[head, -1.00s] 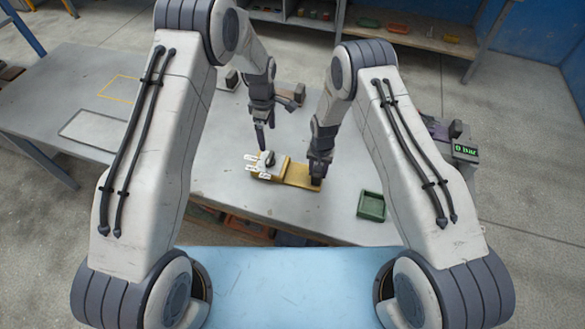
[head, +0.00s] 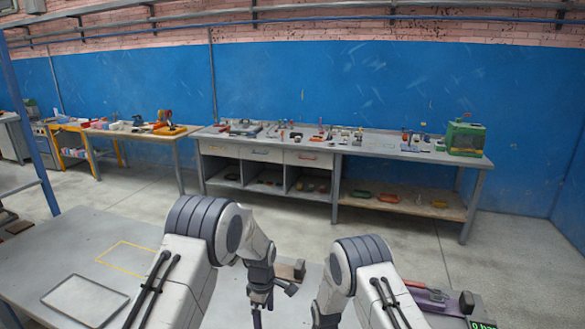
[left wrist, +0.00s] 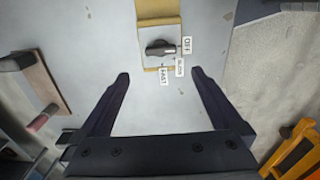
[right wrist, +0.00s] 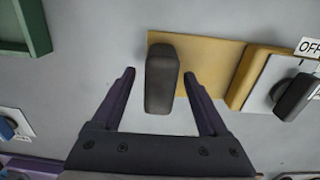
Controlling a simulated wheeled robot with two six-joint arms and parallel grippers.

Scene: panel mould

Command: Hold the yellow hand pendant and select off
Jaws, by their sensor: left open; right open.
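The yellow hand pendant (left wrist: 158,20) lies on the grey table, seen in the left wrist view with its grey panel, black knob (left wrist: 158,48) and labels OFF, SLOW and FAST. The knob's pale mark points right, towards the OFF label (left wrist: 187,45). My left gripper (left wrist: 160,74) is open and empty, with the knob beyond its fingertips. In the right wrist view, the pendant's dark upright grip (right wrist: 161,82) stands between the fingers of my open right gripper (right wrist: 159,74), with gaps on both sides. The pendant is outside the head view.
A green tray (right wrist: 38,28) lies near the pendant in the right wrist view. A grey panel (head: 85,300) and a yellow outline (head: 130,257) are on the table's left. A long workbench (head: 370,146) with tools stands along the blue wall.

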